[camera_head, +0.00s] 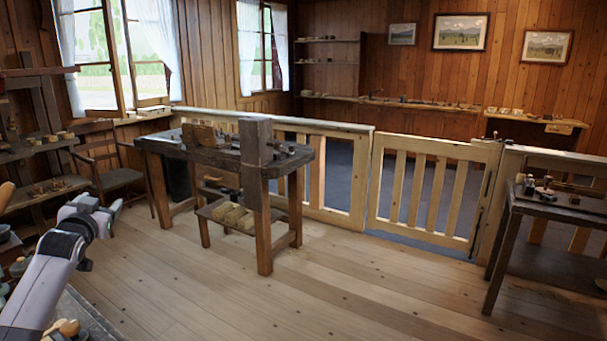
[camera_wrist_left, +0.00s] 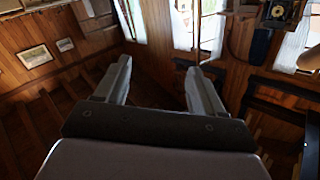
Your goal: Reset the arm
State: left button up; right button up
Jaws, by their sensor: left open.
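My left arm (camera_head: 48,275) comes in from the lower left in the head view, raised over the edge of a table. My left gripper (camera_head: 108,212) is at its end, pointing up and away, with open floor behind it. In the left wrist view the two fingers of the left gripper (camera_wrist_left: 157,88) stand wide apart with nothing between them. That view is tilted and shows walls, windows and pictures beyond the fingers. My right gripper is in neither view.
A table (camera_head: 95,315) with small turned pieces lies below my left arm. A wooden workbench (camera_head: 285,165) stands mid-room before a low railing with a gate (camera_head: 425,190). A chair (camera_head: 115,170) and shelves (camera_head: 40,150) are at left, another bench (camera_head: 550,205) at right. The middle floor is clear.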

pick_arm(q)
jog(key=s+d+f+m+g+h, duration=0.1)
jog(key=s+d+f+h, duration=0.1)
jog(key=s+d+f, duration=0.55)
jog(key=s+d+f+m+g+h, duration=0.15)
jog(key=d+f, duration=0.25)
jog(key=f, duration=0.6)
jog(key=s+d+f+m+h, duration=0.1)
jog(key=s+d+f+h, duration=0.1)
jog(key=s+d+f, duration=0.55)
jog(key=s+d+f+g, duration=0.1)
jog(key=s+d+f, duration=0.2)
jog(key=s, duration=0.4)
jog(key=s+d+f+g+h, duration=0.1)
jog(key=s+d+f, duration=0.2)
jog(key=s+d, duration=0.2)
jog(key=s+d+f+n+g+h, duration=0.1)
jog(key=s+d+f, duration=0.2)
jog(key=s, duration=0.8)
jog(key=shift+s+d+f, duration=0.25)
jog(key=shift+d+f, duration=0.15)
jog(key=shift+d, duration=0.2)
jog(key=shift+g+h, duration=0.25)
jog(key=shift+g, duration=0.1)
jog(key=c, duration=0.5)
jog(key=shift+a, duration=0.15)
